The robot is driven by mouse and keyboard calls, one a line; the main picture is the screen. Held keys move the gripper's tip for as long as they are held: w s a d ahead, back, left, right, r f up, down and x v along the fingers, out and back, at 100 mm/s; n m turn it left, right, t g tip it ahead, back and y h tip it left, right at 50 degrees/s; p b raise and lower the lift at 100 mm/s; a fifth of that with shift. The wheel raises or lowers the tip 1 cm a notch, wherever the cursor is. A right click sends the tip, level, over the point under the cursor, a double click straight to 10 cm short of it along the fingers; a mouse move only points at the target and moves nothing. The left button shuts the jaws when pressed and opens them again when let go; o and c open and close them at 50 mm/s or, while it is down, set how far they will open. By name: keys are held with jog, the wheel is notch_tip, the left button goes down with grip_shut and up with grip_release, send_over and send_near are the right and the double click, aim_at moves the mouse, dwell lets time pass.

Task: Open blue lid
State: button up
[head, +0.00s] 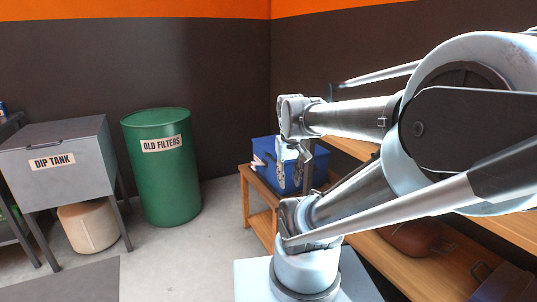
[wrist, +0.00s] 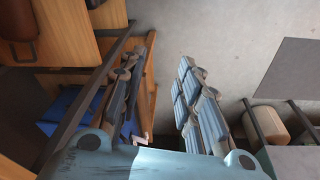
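A blue bin (head: 291,179) stands on a wooden bench in the middle of the head view, partly hidden behind my arm. Pale objects show at its left side. Whether its lid is open or shut is unclear. In the wrist view, a blue surface (wrist: 62,108) shows at the left, partly behind one finger. It looks like the same bin. The blue surface is outside the gap, beyond the left finger.
A green drum (head: 162,185) labelled OLD FILTERS and a grey dip tank (head: 58,185) stand at the left. The wooden bench (head: 262,188) meets a longer shelf at the right, with a brown rounded object (head: 408,238) under it. Floor (head: 205,240) between drum and bench is clear.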

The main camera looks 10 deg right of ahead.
jog(key=w+r, duration=0.6)
jog(key=w, duration=0.3)
notch_tip(320, 180, up, 2)
jog(key=r+n+g+h, duration=0.1)
jog(key=n+h, duration=0.1)
jog(key=n, duration=0.1)
send_over(269, 155)
jog(key=a, duration=0.3)
jog(key=x, duration=0.5)
jog(key=s+x, duration=0.1)
jog(key=x, duration=0.5)
jog(key=a+x, duration=0.1)
jog(key=x, duration=0.5)
jog(key=shift+s+d+f, duration=0.1)
jog(key=shift+s+f, duration=0.1)
grip_shut()
